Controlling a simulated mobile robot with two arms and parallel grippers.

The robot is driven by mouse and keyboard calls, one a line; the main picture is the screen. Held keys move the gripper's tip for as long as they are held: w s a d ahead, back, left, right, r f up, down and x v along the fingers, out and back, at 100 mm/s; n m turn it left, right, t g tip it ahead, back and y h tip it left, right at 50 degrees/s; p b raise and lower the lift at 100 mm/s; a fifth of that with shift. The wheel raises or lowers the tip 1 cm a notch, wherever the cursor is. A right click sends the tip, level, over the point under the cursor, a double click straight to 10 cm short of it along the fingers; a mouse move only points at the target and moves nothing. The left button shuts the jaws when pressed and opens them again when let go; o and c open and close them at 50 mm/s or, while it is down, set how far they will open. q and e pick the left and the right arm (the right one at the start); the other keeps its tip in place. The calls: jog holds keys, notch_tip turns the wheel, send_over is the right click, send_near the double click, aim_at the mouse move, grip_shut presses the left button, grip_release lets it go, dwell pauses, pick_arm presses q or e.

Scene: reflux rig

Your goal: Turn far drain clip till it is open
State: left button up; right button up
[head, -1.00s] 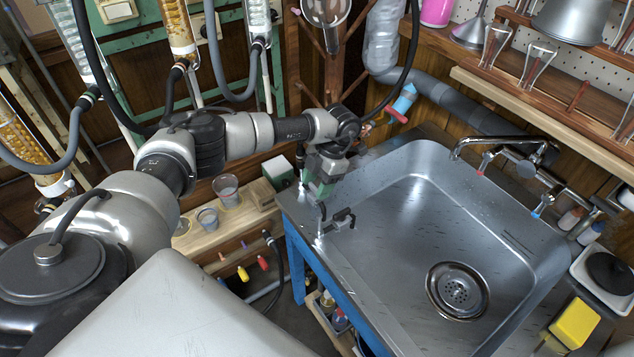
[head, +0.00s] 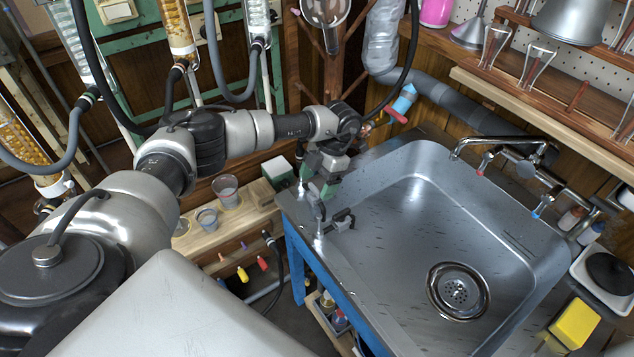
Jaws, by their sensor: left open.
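My left gripper (head: 331,220) is open and points down over the left rim of the steel sink (head: 418,200). Its dark fingers are apart, with nothing seen between them. I cannot make out for certain which part is the far drain clip. A red handle (head: 396,116) beside a light blue part (head: 404,100) shows behind the sink, beyond my gripper and apart from it. Several small coloured pieces, among them a yellow one (head: 242,274) and a red one (head: 262,263), hang below the wooden shelf. My right gripper is not in view.
A wooden shelf (head: 205,238) with cups (head: 225,188) stands left of the sink. Glass columns (head: 178,30) and hoses (head: 235,95) hang on the green frame behind my arm. A faucet (head: 505,148) reaches over the sink's back edge. The sink bowl is clear.

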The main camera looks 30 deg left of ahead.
pick_arm(q)
jog(key=v, duration=1)
jog(key=shift+b, duration=0.45)
